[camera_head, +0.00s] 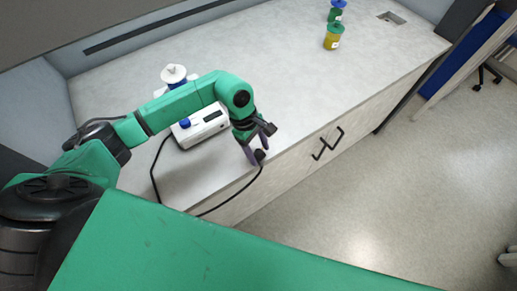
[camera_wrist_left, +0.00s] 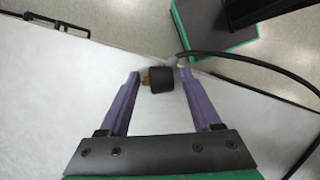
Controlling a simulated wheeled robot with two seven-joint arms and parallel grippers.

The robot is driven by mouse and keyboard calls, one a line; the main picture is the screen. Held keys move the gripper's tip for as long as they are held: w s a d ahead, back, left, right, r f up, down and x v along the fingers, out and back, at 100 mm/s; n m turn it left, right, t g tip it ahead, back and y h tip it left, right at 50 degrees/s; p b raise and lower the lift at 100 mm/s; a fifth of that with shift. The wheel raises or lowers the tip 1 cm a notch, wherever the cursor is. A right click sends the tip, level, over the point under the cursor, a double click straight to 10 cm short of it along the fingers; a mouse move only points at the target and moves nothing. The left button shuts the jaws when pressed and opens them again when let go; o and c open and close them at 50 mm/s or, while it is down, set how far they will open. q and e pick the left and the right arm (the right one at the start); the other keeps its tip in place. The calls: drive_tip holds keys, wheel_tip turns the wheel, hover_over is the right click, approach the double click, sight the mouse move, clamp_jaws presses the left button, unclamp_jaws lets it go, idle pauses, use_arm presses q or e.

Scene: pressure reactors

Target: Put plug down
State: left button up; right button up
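My left gripper (camera_head: 257,150) reaches down over the bench edge. Its purple fingers (camera_wrist_left: 160,75) are apart, with a gap visible on each side of the plug. Whether the plug rests fully on the bench top is hard to tell. My right gripper is not in view.
A white device (camera_head: 203,127) with a small display and blue knob stands on the bench (camera_head: 280,65) behind my left arm. The bench middle is clear. Black handles (camera_head: 328,143) stick out from its front.

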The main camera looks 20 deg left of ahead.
use_arm(q)
drive_tip(key=shift+r+p, duration=0.25)
drive_tip(key=shift+p, duration=0.05)
drive_tip(key=shift+r+p, duration=0.5)
drive_tip(key=shift+p, duration=0.1)
drive_tip(key=b+v, duration=0.3)
drive_tip(key=v, duration=0.9)
drive_tip(key=shift+f, duration=0.15)
